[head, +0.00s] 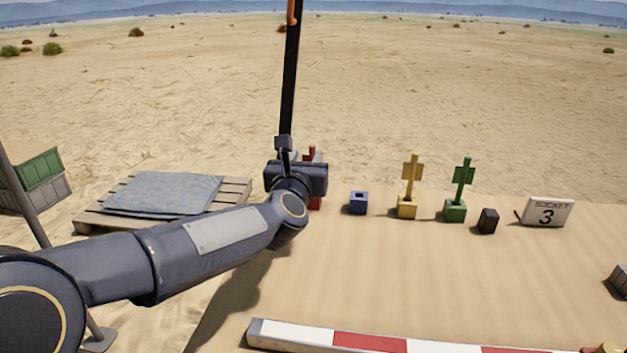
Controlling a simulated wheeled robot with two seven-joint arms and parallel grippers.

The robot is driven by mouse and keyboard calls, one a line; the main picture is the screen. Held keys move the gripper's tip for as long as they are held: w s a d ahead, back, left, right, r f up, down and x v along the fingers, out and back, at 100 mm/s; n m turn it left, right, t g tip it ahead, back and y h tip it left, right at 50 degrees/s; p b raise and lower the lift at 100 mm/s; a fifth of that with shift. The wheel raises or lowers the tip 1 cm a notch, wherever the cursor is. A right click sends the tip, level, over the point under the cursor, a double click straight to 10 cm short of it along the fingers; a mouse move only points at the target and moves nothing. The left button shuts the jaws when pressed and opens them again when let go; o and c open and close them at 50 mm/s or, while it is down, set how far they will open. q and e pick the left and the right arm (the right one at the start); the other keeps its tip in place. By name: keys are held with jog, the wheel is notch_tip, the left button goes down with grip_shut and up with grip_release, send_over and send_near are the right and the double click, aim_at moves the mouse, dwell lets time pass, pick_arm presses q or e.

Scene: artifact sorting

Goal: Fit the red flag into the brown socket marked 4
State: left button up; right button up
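My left gripper (284,152) is over the back left part of the sandy mat, its fingers mostly hidden by its own body. Red parts (312,153) show just behind it, with more red (315,203) low beside it. They look like the red flag and a red block, mostly hidden by the gripper. I cannot tell whether the gripper touches the flag. No brown socket marked 4 can be made out. My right gripper is not in view.
A dark pole (290,75) rises above the gripper. A red-and-white bar (370,342) lies in front. The mat's middle is clear.

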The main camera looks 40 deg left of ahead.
aim_at(312, 151)
pick_arm(q)
jog(key=x, duration=0.6)
jog(key=shift+w+d+f, duration=0.1)
jog(key=shift+w+f, duration=0.15)
jog(key=shift+f, duration=0.05)
jog(key=shift+c, duration=0.3)
grip_shut()
